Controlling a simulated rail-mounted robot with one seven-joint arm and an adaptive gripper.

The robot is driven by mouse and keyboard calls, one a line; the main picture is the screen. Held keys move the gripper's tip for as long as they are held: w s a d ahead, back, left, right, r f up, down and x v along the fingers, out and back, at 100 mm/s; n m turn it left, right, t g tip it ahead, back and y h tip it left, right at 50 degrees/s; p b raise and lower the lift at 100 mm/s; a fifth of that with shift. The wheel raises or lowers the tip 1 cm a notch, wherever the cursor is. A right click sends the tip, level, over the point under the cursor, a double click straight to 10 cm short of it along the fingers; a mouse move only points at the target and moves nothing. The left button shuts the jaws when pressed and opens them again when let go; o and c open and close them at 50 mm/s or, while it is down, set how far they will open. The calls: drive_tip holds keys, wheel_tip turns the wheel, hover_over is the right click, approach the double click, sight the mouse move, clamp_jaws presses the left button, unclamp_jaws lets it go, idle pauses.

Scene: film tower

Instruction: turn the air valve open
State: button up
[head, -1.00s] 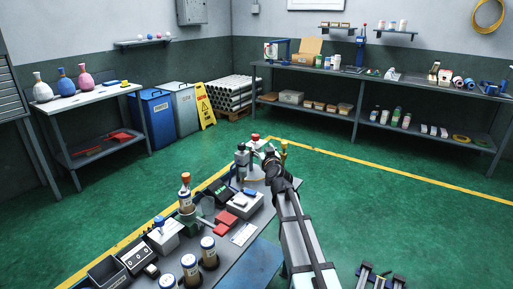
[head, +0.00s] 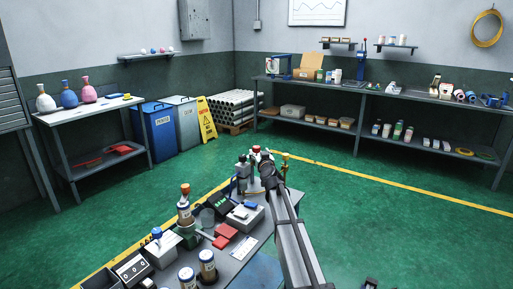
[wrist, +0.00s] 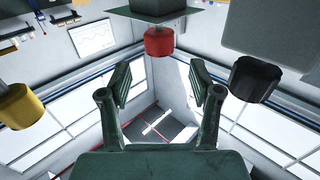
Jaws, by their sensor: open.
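In the wrist view, a red knob (wrist: 158,42) under a dark green block is centred just above the gap between my fingers. A black knob (wrist: 253,78) is to the right and a yellow knob (wrist: 20,106) is at the left edge. The frames do not label which is the air valve. My gripper (wrist: 158,82) is open, with nothing between its fingers. In the head view, my gripper (head: 266,160) is at the far end of the bench, close beside the red knob (head: 256,149) and the yellow-topped post (head: 285,157); it partly hides the fixture there.
Open green floor (head: 340,190) lies beyond the bench.

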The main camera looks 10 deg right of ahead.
sight(257, 148)
drive_tip(key=w, duration=0.6)
drive_tip(key=shift+w+a+p, duration=0.2)
drive_tip(key=shift+w+p, duration=0.1)
drive_tip(key=c, duration=1.2)
